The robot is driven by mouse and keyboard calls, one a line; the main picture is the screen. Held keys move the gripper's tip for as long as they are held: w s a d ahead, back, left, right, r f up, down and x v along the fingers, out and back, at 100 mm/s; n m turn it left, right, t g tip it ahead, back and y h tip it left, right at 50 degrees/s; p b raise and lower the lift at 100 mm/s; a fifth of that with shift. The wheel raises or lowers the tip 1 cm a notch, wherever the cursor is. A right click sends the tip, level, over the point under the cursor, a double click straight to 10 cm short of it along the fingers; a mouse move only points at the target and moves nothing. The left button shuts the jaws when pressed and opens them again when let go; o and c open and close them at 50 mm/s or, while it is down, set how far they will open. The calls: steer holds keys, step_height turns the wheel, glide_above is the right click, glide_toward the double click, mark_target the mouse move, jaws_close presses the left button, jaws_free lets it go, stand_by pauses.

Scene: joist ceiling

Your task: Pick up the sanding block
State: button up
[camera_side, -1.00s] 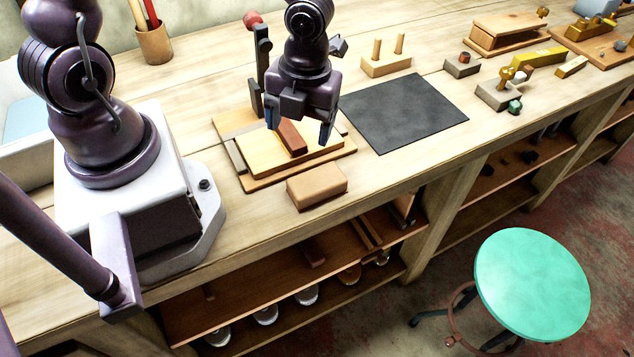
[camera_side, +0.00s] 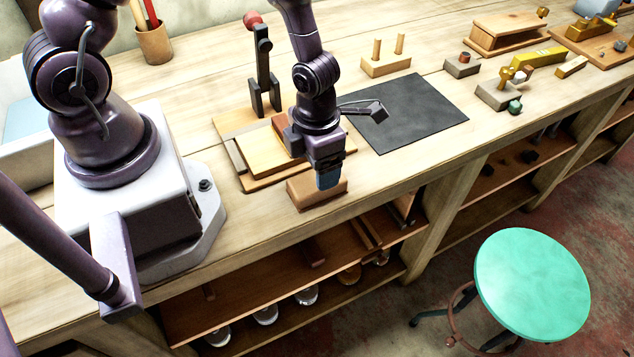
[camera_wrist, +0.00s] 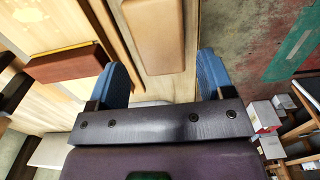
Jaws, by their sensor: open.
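The tan, rounded block that looks like the sanding block (camera_side: 300,193) lies near the bench's front edge. My gripper (camera_side: 328,181) is over it, with the near blue finger hiding part of its top and right side. The fingers are apart with nothing held. I cannot tell how high the fingertips are above the block.
Behind the block is a wooden board (camera_side: 262,152) with an upright clamp (camera_side: 263,70). A reddish-brown bar (camera_wrist: 70,64) lies left of my left finger in the wrist view. A dark mat (camera_side: 405,112) is to the right. Bench front right of the block is clear.

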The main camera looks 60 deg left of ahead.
steer(key=shift+w+f, duration=0.1)
steer(key=shift+f, duration=2.55)
steer(key=c, duration=0.7)
steer(key=shift+c, duration=0.2)
steer(key=shift+r, duration=0.1)
step_height(320, 180, up, 10)
steer(key=shift+f, duration=0.1)
